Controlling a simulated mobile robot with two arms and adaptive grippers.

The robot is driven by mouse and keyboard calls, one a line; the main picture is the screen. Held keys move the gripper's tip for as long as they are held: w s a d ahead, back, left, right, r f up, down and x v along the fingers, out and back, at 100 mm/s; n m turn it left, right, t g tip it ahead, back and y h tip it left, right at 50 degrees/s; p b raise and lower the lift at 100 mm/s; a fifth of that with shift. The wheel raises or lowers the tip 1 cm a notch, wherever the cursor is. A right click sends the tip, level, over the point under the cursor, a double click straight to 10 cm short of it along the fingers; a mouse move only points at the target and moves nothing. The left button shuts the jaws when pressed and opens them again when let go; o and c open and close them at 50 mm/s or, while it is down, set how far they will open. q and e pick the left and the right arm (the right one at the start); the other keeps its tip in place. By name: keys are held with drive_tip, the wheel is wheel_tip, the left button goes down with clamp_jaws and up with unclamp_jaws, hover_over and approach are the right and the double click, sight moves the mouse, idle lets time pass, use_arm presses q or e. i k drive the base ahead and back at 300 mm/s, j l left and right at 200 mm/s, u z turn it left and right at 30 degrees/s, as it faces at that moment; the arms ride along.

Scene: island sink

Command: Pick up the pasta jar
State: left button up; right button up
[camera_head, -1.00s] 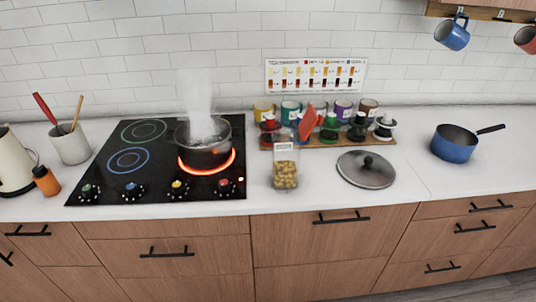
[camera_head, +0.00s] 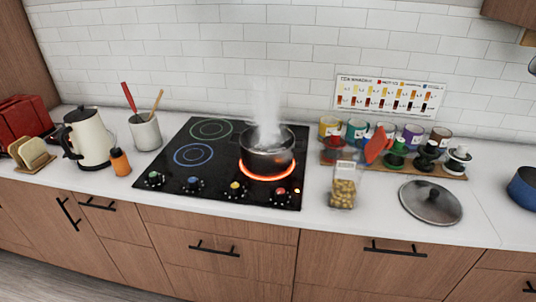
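The pasta jar (camera_head: 343,189) is a clear container with a pale lid and yellowish pasta inside. It stands upright on the white counter, right of the black cooktop (camera_head: 176,170) and in front of the row of jars. Neither of my grippers shows in the head view.
A steaming pot (camera_head: 266,158) sits on a glowing red burner close to the pasta jar. A glass lid (camera_head: 431,202) lies to the jar's right, and a wooden rack (camera_head: 452,176) with several colored jars stands behind. A kettle (camera_head: 89,137), utensil crock (camera_head: 145,132) and orange bottle (camera_head: 120,162) are at left.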

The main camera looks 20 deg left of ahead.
sight(350, 166)
drive_tip(key=i+l+u, duration=0.3)
drive_tip(key=l, duration=0.35)
drive_tip(key=i+l+u, duration=0.15)
drive_tip(key=l, duration=0.2)
drive_tip(key=i+l+u, duration=0.15)
drive_tip(key=l, duration=0.2)
